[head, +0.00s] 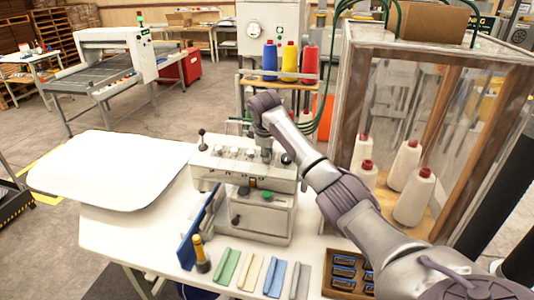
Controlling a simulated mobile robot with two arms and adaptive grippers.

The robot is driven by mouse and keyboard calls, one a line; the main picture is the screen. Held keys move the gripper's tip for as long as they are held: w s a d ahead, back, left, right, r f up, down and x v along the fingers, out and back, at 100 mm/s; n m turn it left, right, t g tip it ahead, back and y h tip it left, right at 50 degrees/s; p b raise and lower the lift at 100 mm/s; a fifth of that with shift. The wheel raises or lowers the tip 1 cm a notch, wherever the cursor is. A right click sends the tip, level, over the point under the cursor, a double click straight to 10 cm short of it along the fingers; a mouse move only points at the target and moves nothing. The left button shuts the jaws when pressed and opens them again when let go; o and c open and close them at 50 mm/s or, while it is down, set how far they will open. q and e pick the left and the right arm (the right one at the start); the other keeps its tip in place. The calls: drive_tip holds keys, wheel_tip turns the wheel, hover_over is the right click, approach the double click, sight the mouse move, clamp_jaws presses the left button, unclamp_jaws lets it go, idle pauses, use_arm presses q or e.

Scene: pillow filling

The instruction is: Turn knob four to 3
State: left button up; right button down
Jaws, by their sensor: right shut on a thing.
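The sewing machine (240,172) is a white unit on the white table, with a row of small knobs along its upper front. Three small light knobs show, the leftmost (219,151) clearest. My right arm reaches in from the lower right and bends down at the wrist over the machine. My right gripper (266,156) points down at the right part of the row, shut on knob four, which it mostly hides. The knob's dial number cannot be read. My left gripper is not in view.
The table's white extension (110,170) is bare at left. A framed clear case (351,110) with white thread cones stands close at right. Blue, yellow and red spools (290,60) stand behind.

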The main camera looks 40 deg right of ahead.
drive_tip(key=n, duration=0.4)
drive_tip(key=shift+r+n, duration=0.15)
drive_tip(key=shift+n, duration=0.15)
drive_tip(key=shift+w+n+y, duration=0.1)
drive_tip(key=shift+n+y, duration=0.2)
drive_tip(key=shift+n, duration=2.2)
drive_tip(key=c, duration=1)
unclamp_jaws()
drive_tip(key=v, duration=1.2)
drive_tip(key=shift+w, duration=0.15)
